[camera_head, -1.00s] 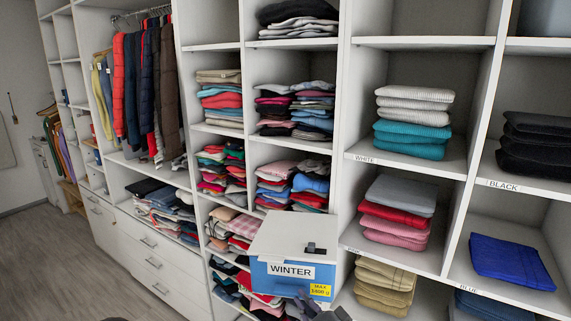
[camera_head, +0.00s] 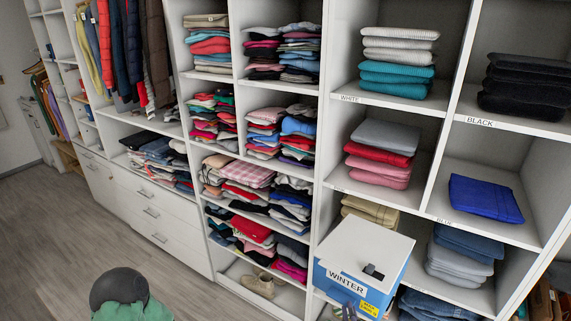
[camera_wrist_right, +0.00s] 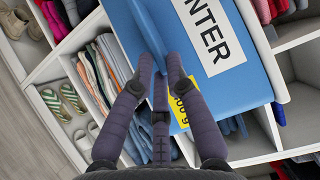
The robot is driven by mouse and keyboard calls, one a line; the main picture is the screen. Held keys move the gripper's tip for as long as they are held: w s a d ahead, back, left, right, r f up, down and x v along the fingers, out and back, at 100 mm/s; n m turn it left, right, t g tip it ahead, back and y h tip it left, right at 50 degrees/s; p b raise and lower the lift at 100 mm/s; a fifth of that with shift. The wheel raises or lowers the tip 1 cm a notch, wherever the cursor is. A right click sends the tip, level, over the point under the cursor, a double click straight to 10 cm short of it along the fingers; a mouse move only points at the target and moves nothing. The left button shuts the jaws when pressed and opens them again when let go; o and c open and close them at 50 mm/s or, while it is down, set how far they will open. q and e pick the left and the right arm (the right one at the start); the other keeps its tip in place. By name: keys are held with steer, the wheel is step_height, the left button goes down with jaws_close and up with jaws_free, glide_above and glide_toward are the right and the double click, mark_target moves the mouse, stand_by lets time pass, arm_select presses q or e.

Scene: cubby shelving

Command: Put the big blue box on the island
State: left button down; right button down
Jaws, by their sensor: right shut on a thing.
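The big blue box (camera_head: 362,243) has a white lid, a WINTER label and a yellow tag. It is in front of the lower shelves in the head view, slightly tilted. In the right wrist view the blue box (camera_wrist_right: 240,90) fills the upper middle. My right gripper (camera_wrist_right: 160,78) is shut on the box, its dark fingers at the blue wall by the yellow tag. Only a bit of the right gripper (camera_head: 348,313) shows at the bottom of the head view. My left gripper is not in view. I cannot make out the island.
White cubby shelving (camera_head: 322,130) with folded clothes stands close behind the box. Drawers (camera_head: 150,210) and hanging coats (camera_head: 130,45) are at left. A dark rounded thing (camera_head: 118,287) over a green thing (camera_head: 135,309) is at lower left. Grey floor (camera_head: 60,235) is open at left.

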steer(key=s+f, duration=0.4)
steer(key=f, duration=0.1)
stand_by(0.6)
